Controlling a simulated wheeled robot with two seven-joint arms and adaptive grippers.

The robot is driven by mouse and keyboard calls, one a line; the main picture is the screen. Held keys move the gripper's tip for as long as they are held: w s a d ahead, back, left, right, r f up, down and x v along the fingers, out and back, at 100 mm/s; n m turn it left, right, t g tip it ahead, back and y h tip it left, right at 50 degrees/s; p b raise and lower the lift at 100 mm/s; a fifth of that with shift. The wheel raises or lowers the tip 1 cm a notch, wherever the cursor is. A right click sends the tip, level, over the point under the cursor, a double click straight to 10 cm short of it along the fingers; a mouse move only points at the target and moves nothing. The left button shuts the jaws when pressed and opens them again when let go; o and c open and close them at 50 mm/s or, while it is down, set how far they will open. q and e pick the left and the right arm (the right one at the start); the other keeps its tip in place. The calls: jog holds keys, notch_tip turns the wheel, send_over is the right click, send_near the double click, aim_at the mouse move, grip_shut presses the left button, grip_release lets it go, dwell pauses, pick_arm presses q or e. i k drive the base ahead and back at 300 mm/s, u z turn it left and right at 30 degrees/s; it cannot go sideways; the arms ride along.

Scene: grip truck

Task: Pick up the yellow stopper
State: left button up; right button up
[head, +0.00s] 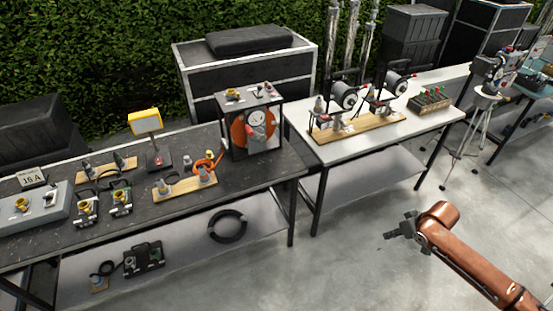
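Several small yellow pieces are in the head view, and I cannot tell which one is the yellow stopper. One yellow piece (22,204) is on the grey box at the far left. Two more (85,207) sit on small dark units beside it. Another yellow piece (232,94) is on top of the dark box with an orange disc (238,134). My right gripper (390,235) is over open floor at the lower right, well apart from both tables. Its fingers are too small to read. My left gripper is not in view.
A dark table (262,175) fills the left, with a yellow-headed lamp (145,122) and a lower shelf holding a black ring (227,226). A white table (375,142) carries reels on a wooden board. A tripod (470,125) stands at right. The concrete floor between is clear.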

aim_at(209, 157)
jog(key=u, duration=1.4)
jog(key=i, duration=1.5)
